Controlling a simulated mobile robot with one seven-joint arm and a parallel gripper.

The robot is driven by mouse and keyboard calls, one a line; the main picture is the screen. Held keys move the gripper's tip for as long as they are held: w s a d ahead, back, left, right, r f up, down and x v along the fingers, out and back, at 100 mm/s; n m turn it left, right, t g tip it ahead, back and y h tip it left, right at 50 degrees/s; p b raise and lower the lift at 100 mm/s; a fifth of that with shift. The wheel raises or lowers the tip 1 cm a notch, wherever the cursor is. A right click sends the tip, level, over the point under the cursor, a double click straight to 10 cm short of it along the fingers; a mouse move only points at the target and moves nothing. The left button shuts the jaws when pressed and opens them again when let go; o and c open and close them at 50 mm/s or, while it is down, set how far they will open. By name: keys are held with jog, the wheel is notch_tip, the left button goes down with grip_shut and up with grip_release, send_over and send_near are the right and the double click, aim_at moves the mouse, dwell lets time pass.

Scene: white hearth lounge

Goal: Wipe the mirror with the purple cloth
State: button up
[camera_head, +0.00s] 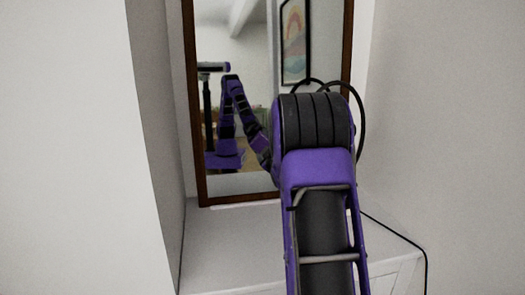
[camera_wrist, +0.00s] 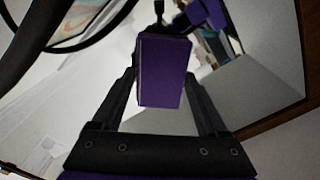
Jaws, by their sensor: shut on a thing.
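The mirror (camera_head: 248,130) has a dark brown wooden frame and stands upright in a white alcove. In the wrist view, its glass (camera_wrist: 265,75) fills much of the right side, with the brown frame at the far right. My gripper (camera_wrist: 162,76) is shut on the purple cloth (camera_wrist: 160,92), which looks like a flat, folded block between the fingers. The cloth is in front of the glass; I cannot tell whether it touches it. In the head view my arm hides the gripper, the cloth and the mirror's lower right part.
A white cabinet top (camera_head: 225,245) lies below the mirror. A white wall (camera_head: 95,150) projects close on the left, and another wall (camera_head: 445,120) stands on the right. A black cable (camera_head: 400,236) runs over the cabinet's right side. The glass reflects my arm and a framed picture.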

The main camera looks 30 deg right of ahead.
jog(key=shift+s+d, duration=0.25)
jog(key=shift+d, duration=0.65)
jog(key=shift+s+d, duration=0.25)
jog(key=shift+d, duration=0.6)
jog(key=shift+w+a, duration=0.55)
jog(key=shift+a, duration=1.4)
jog(key=shift+w+a, duration=0.6)
jog(key=shift+a, duration=1.35)
jog(key=shift+w+a, duration=0.55)
jog(key=shift+a, duration=1.4)
jog(key=v, duration=0.6)
